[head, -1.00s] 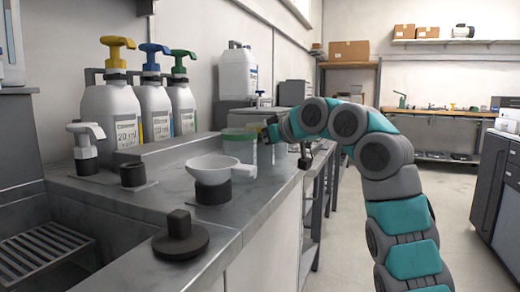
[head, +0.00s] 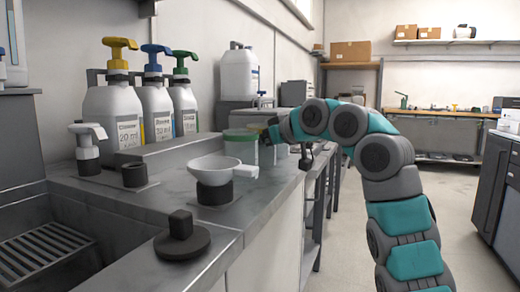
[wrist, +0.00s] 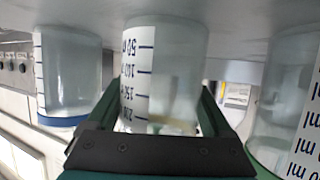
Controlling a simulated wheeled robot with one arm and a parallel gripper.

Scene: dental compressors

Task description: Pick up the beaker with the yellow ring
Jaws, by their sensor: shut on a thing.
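The beaker with the yellow ring (wrist: 165,75) is in the middle of the wrist view, between the two fingers of my gripper (wrist: 165,110). That view is upside down, with the counter at the top and the yellowish ring near my gripper's body. My gripper is shut on this beaker, whose base appears at or very near the counter; a small gap cannot be ruled out. In the head view my gripper (head: 272,132) is at the counter's far right edge, and the held beaker is mostly hidden behind the green-ringed one.
A blue-ringed beaker (wrist: 70,75) and a green-ringed beaker (wrist: 285,110) stand close on either side. The green-ringed one also shows in the head view (head: 240,136). Nearer are a white bowl (head: 215,170) on a dark stand and a dark round weight (head: 181,238). Pump bottles (head: 155,105) stand behind.

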